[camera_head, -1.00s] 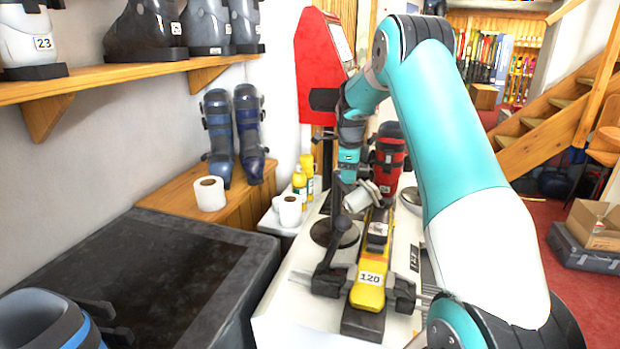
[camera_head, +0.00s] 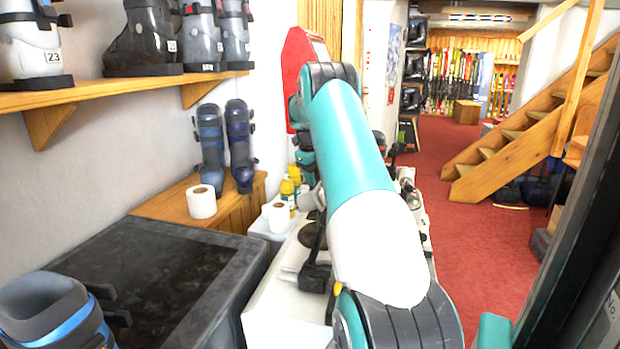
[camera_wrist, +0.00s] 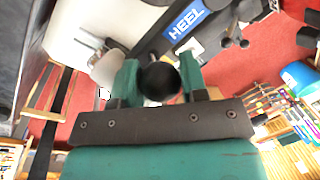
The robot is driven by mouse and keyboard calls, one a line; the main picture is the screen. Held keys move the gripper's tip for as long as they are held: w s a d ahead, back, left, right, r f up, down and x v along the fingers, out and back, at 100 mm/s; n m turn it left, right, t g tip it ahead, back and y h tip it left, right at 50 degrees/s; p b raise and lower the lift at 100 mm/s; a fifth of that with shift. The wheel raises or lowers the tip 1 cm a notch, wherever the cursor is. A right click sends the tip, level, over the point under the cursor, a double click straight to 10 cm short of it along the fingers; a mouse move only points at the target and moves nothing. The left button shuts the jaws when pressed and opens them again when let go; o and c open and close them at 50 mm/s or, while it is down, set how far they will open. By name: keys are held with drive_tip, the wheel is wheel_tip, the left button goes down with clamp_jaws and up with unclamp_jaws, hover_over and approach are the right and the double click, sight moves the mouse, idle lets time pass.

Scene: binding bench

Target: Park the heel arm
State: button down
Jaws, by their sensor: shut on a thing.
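In the wrist view, my gripper (camera_wrist: 160,82) has its teal fingers closed on both sides of a round black knob (camera_wrist: 160,80). Just beyond the knob is the heel arm (camera_wrist: 152,42), a dark bar with a blue "HEEL" label (camera_wrist: 186,20). In the head view, my own arm covers the gripper and most of the white bench (camera_head: 272,312).
A black-topped box (camera_head: 170,275) stands left of the bench, with a grey-blue boot (camera_head: 45,310) in front. Paper rolls (camera_head: 201,203) and yellow bottles (camera_head: 288,190) are beside the bench. Red floor (camera_head: 450,230) is open to the right. A dark frame (camera_head: 580,240) stands at the right edge.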

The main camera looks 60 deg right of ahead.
idle(0.4)
drive_tip(key=c, duration=0.7)
unclamp_jaws()
drive_tip(key=a+r+p, duration=0.1)
drive_tip(key=r, duration=0.4)
drive_tip(key=w+a+r+p, duration=0.1)
drive_tip(key=r+p, duration=0.1)
drive_tip(key=r, duration=0.4)
drive_tip(key=a+r+p, duration=0.1)
drive_tip(key=r, duration=0.5)
drive_tip(key=shift+w+a+r, duration=0.1)
drive_tip(key=shift+w, duration=0.05)
